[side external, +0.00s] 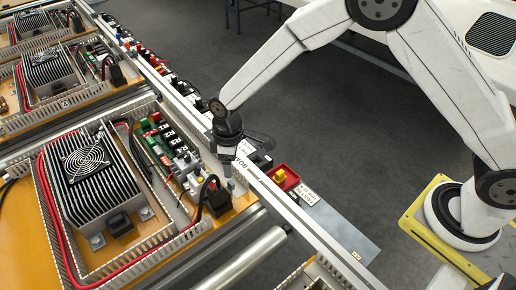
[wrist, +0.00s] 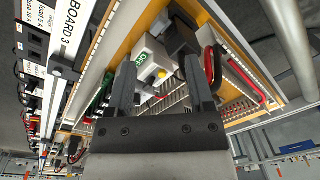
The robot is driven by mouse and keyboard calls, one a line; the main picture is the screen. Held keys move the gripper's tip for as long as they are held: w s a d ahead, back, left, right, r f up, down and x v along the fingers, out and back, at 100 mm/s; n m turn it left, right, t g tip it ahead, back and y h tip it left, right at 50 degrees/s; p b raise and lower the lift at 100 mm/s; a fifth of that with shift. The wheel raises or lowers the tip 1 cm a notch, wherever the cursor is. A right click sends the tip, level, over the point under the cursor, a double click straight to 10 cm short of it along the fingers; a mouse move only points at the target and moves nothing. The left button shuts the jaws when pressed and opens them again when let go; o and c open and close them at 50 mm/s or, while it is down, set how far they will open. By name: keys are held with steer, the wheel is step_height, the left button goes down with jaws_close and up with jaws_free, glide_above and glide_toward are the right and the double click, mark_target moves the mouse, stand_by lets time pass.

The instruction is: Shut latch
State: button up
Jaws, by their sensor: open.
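My gripper (side external: 229,178) points down at the right edge of the nearest orange board (side external: 185,245), beside a black connector block (side external: 218,201). In the wrist view my gripper (wrist: 160,85) is open, with its two dark fingers apart. Between and beyond them is a pale block marked OFF (wrist: 147,60) with a yellow button (wrist: 160,71). The black block also shows in the wrist view (wrist: 181,35), near the right fingertip. I cannot tell whether the fingers touch anything. No part can be clearly made out as the latch, nor whether it is open.
A finned heatsink with a fan (side external: 88,168) stands on the board, inside grey slotted ducts (side external: 62,235). A rail with labelled parts and a red box with a yellow button (side external: 283,177) runs along the right. Other similar boards lie behind. Red and black wires loop near the connector.

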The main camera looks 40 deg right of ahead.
mark_target(231, 183)
steer(key=n, duration=0.5)
steer(key=shift+a, duration=0.1)
steer(key=n, duration=0.3)
steer(key=shift+n+h, duration=0.3)
steer(key=shift+n, duration=0.1)
steer(key=shift+f, duration=3.85)
jaws_close()
